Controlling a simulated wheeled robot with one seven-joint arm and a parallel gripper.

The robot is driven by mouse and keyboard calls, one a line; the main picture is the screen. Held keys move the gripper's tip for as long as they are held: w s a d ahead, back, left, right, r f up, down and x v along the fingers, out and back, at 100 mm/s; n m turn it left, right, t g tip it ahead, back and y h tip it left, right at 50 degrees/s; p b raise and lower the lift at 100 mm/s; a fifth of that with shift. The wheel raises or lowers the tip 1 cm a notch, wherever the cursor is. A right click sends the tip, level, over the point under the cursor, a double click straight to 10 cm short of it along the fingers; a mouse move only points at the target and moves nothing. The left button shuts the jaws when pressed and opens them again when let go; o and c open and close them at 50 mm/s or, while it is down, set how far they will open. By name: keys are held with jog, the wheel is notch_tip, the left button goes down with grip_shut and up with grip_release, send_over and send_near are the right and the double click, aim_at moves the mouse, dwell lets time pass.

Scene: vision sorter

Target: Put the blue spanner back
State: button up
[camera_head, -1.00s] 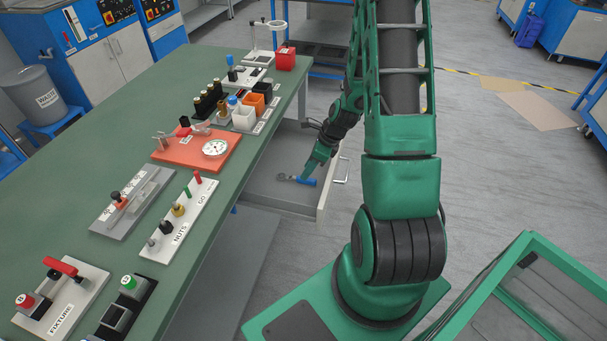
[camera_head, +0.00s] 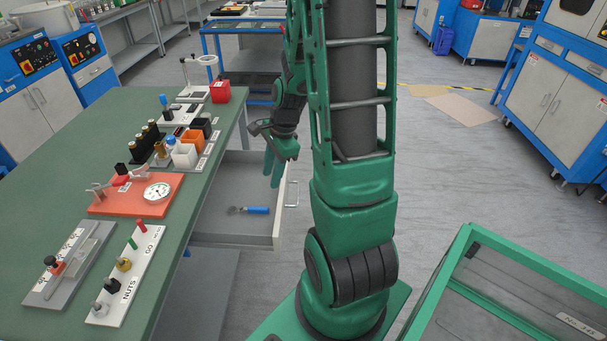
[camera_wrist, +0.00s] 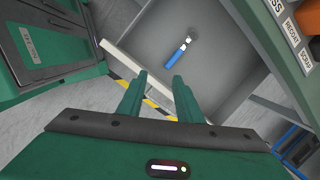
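The blue spanner (camera_head: 254,210), with a blue handle and a grey metal head, lies flat in the open drawer (camera_head: 225,234) under the green bench. It also shows in the wrist view (camera_wrist: 178,53), on the drawer floor beyond my fingertips. My gripper (camera_head: 272,168) is above the drawer, near its front panel. In the wrist view, my gripper's two green fingers (camera_wrist: 157,82) stand apart with nothing between them. The gripper does not touch the spanner.
The green bench (camera_head: 60,180) carries an orange plate with a dial (camera_head: 125,207), a nuts board (camera_head: 130,275), small bins (camera_head: 186,152) and a red box (camera_head: 220,92). The drawer handle (camera_head: 292,193) sticks out to the right.

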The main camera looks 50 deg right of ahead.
jog(key=s+a+r+n+g, duration=0.1)
jog(key=s+a+r+n, duration=0.1)
jog(key=s+r+n, duration=0.5)
jog(key=s+a+r+n+g+h, duration=0.1)
jog(key=s+a+r+n, duration=0.2)
jog(key=s+r+n, duration=0.4)
jog(key=s+n, duration=0.1)
jog(key=s, duration=0.4)
jog(key=shift+r, duration=0.15)
jog(key=shift+s+a, duration=0.1)
